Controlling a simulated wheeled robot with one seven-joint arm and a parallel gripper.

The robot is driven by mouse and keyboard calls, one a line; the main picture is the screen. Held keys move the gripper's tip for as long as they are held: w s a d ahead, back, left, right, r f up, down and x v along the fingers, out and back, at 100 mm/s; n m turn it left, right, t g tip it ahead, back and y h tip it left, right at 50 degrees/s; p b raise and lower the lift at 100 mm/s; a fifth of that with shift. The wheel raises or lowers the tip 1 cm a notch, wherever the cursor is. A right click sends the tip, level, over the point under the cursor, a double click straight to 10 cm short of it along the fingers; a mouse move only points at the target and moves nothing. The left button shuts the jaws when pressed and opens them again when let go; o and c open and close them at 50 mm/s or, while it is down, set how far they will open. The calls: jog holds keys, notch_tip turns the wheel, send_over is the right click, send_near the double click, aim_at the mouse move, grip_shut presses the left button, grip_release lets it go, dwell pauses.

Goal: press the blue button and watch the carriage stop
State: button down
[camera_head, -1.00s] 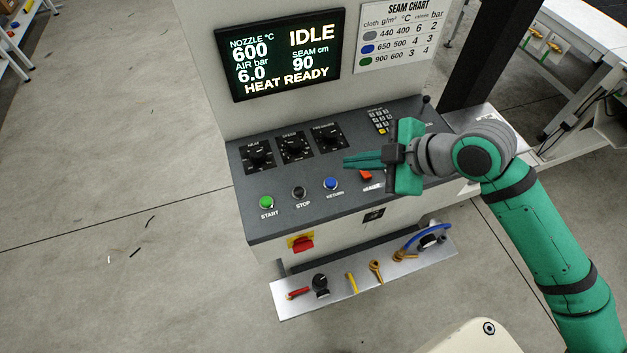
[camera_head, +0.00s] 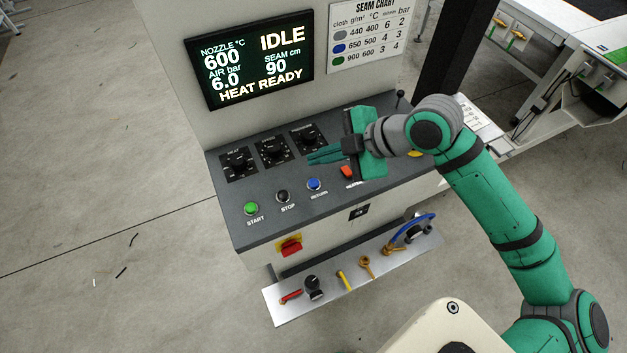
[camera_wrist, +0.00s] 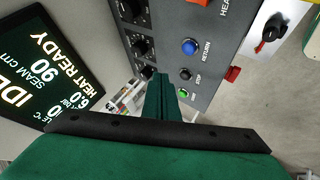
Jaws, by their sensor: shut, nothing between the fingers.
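The blue button (camera_head: 314,184), labelled RETURN, is on the front part of the dark control panel (camera_head: 235,224), right of the black STOP button (camera_head: 282,196) and green START button (camera_head: 251,208). My gripper (camera_head: 310,157) is shut and empty above the panel, a little behind the blue button in the head view and apart from it. In the wrist view the blue button (camera_wrist: 190,46) lies beyond the shut fingers (camera_wrist: 160,90). The screen (camera_head: 250,58) reads IDLE and HEAT READY. I cannot make out the carriage in these views.
Three black knobs (camera_head: 272,152) stand behind the buttons. A red rocker switch (camera_head: 347,172) is right of the blue button, under my wrist. A red-on-yellow switch (camera_head: 290,246) is on the front face. Open floor lies left.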

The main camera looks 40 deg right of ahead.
aim_at(319, 183)
jog(key=shift+w+f, duration=0.1)
jog(key=shift+f, duration=2.65)
jog(key=shift+f, duration=0.2)
jog(key=shift+f, duration=0.25)
